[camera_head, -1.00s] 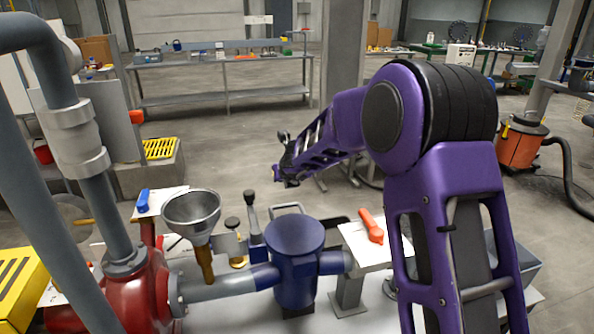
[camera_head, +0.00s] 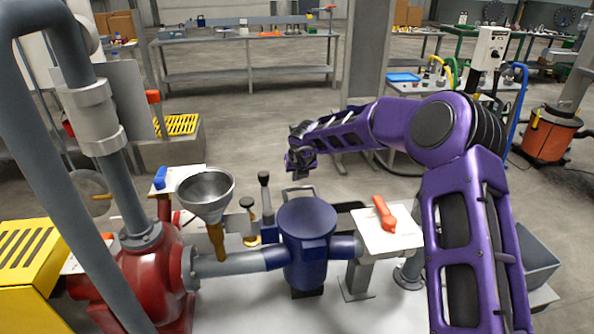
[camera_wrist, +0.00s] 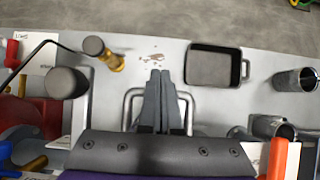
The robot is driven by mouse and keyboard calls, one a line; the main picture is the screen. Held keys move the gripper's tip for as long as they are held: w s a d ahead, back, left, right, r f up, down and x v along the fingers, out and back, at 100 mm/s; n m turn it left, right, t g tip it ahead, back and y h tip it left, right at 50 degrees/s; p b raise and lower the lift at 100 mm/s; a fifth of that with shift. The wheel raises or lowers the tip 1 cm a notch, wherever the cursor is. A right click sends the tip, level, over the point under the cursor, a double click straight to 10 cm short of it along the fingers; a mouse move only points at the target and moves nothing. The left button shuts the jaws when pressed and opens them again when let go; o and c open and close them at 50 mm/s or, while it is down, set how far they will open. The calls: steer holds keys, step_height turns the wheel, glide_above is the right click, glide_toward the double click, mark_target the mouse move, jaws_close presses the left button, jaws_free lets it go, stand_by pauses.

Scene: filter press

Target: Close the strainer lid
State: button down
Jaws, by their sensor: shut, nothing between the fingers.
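The strainer is a dark blue round body (camera_head: 304,262) on the pipe line in the head view. A flat blue disc (camera_head: 307,215) tops it; I cannot tell whether this is the lid seated or raised. A grey U-shaped handle (camera_head: 297,190) stands behind it. My gripper (camera_head: 299,160) is above and behind the strainer in the head view. In the wrist view my gripper (camera_wrist: 160,74) is shut and empty. Bent grey bars (camera_wrist: 187,98) show on both sides of its fingers. The strainer body is not clearly visible there; my wrist covers the lower middle.
A metal funnel (camera_head: 206,192) and an upright dark lever (camera_head: 265,193) stand left of the strainer. An orange handle (camera_head: 383,213) lies on a white plate to its right. A dark tray (camera_wrist: 213,66) lies right of my fingers. Open floor lies behind.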

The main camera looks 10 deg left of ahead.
steer(key=shift+f, duration=0.35)
steer(key=shift+w+f, duration=0.1)
stand_by(0.4)
